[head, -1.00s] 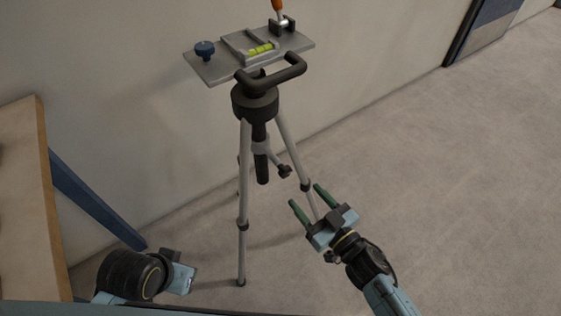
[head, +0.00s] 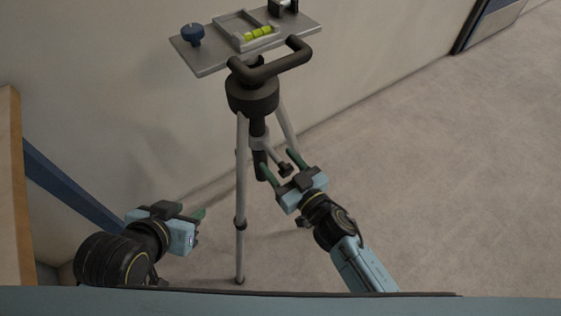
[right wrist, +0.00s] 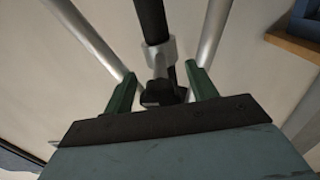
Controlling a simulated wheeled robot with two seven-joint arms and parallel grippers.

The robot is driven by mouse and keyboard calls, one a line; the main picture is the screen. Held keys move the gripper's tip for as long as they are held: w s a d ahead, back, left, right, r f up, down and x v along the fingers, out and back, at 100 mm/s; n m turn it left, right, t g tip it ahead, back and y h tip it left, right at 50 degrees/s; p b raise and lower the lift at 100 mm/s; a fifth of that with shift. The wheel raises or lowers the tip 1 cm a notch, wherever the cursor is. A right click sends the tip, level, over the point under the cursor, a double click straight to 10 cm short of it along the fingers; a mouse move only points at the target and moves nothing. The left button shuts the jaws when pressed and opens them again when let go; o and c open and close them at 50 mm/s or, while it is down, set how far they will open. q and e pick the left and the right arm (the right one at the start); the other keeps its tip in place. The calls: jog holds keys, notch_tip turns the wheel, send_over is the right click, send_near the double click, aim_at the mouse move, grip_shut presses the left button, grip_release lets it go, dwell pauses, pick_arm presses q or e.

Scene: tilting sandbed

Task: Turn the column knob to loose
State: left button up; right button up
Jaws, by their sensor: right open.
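The column knob (head: 286,169) is a small dark knob on a short stem from the collar around the tripod's dark centre column (head: 259,166). It also shows in the right wrist view (right wrist: 160,92), between the green fingers with a gap on each side. My right gripper (head: 281,161) is open with its fingers around the knob's place; I cannot tell how deep the knob sits between them. My left gripper (head: 200,222) is at the lower left, apart from the tripod, and its finger gap is not clear.
The tripod's grey legs (head: 241,200) stand close to both grippers. Its top plate (head: 210,64) carries a blue knob (head: 192,34) and a green level (head: 260,33), with a black handle (head: 270,72) below. A wooden edge (head: 10,190) is at left. Floor at right is clear.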

jog(key=c, duration=1)
